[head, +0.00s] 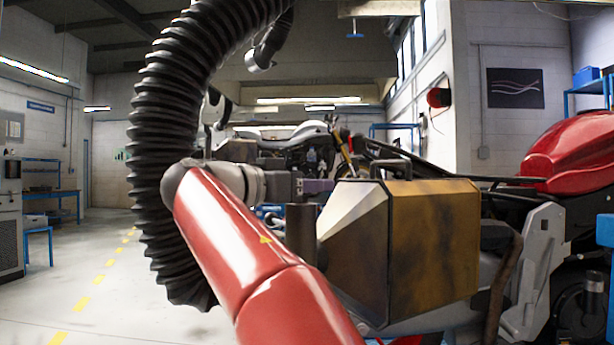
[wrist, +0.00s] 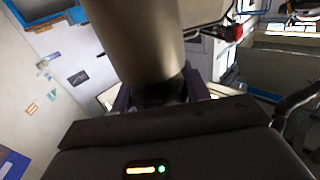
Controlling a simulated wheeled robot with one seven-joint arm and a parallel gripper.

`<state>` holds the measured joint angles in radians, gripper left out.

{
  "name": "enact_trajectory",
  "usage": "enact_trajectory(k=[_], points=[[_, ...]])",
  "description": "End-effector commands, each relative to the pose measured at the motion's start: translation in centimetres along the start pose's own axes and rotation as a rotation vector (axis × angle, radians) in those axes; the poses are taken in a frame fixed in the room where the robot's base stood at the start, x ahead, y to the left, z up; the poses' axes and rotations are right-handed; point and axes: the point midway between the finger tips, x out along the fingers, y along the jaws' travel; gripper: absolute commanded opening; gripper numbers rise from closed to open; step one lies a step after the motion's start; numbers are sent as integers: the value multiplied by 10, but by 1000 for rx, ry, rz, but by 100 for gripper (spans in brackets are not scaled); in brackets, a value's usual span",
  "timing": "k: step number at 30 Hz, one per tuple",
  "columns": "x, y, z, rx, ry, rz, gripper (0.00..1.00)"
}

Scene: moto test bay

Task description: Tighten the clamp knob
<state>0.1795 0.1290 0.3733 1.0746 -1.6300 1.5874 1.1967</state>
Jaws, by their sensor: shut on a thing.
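My gripper (head: 318,187) is at the centre of the head view, with purple fingers, beside the upper corner of a brown and grey metal box. In the wrist view my gripper (wrist: 160,96) has a purple finger on each side of a dark round part, which looks like the clamp knob (wrist: 160,91). The fingers are shut on it. A wide grey-brown cylinder (wrist: 155,40) joins the knob and fills the upper middle of that view. In the head view the knob cannot be made out. A dark upright cylinder (head: 301,235) stands just below the fingers there.
The metal box (head: 425,245) stands close to the right of my gripper. A motorcycle with a red tank (head: 575,155) is behind it. A thick black corrugated hose (head: 160,150) hangs behind my red arm. Open floor (head: 120,285) lies to the left.

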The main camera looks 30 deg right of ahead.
Motion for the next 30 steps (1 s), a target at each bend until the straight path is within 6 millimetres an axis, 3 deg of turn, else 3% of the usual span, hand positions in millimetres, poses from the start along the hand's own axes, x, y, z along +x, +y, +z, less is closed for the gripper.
enact_trajectory(k=[18, 19, 23, 30], points=[[1, 1, 3, -5, -6, 44, 24], [1, 1, 3, -5, -6, 44, 50], [1, 1, 2, -4, -5, 42, 67], [1, 1, 1, -2, -3, 40, 68]])
